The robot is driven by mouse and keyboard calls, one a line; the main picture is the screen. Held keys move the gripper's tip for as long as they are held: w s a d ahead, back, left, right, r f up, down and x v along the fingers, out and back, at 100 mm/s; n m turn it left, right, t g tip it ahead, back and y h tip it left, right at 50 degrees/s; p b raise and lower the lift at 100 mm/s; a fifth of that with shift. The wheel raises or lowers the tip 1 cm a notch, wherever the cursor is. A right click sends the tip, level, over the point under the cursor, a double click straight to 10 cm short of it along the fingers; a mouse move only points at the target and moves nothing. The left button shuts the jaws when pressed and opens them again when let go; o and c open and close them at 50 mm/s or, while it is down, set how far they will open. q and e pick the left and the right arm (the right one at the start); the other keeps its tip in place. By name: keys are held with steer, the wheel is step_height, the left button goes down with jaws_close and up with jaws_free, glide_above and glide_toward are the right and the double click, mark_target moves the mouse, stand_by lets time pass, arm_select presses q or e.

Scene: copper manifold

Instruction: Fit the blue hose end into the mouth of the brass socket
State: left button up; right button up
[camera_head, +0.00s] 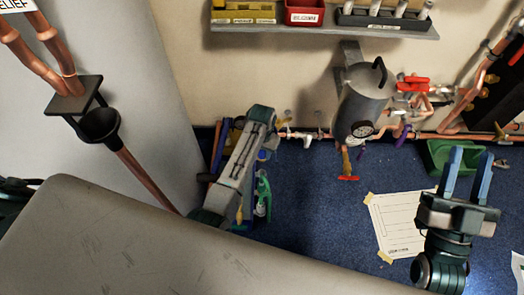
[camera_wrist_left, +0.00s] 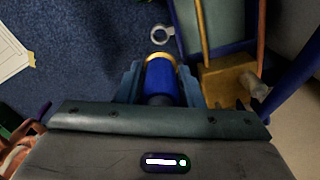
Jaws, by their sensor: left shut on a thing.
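In the left wrist view my left gripper (camera_wrist_left: 160,85) is shut on a blue cylindrical piece, the blue hose end (camera_wrist_left: 160,76), which lies between its two fingers. A brass ring (camera_wrist_left: 160,58) shows at the far end of the blue piece. I cannot tell whether this ring is part of the hose end or the mouth of the brass socket. In the head view my left arm reaches down left of centre, and its fingertips are hard to make out. My right gripper (camera_head: 468,178) is open and empty, its two fingers apart, at the right.
A brass block (camera_wrist_left: 228,82) with tubes stands right of my left gripper in the wrist view. A grey cylinder with a gauge (camera_head: 360,100), copper pipes and valves line the wall. A taped paper sheet (camera_head: 397,222) and a green bin (camera_head: 440,158) are at the right. Blue floor lies between.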

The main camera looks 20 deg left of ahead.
arm_select(q)
steer(key=shift+r+p, duration=0.35)
steer(key=shift+p, duration=0.05)
steer(key=shift+r+p, duration=0.25)
steer(key=shift+p, duration=0.1)
steer(key=shift+r+p, duration=0.25)
steer(key=shift+p, duration=0.05)
steer(key=shift+r+p, duration=0.25)
steer(key=shift+p, duration=0.1)
arm_select(e)
step_height(320, 180, down, 15)
steer(key=m+g, duration=0.1)
steer(key=g, duration=0.8)
steer(key=shift+s+a+g+h, duration=0.25)
steer(key=shift+a+g+h, duration=0.05)
steer(key=shift+h, duration=0.1)
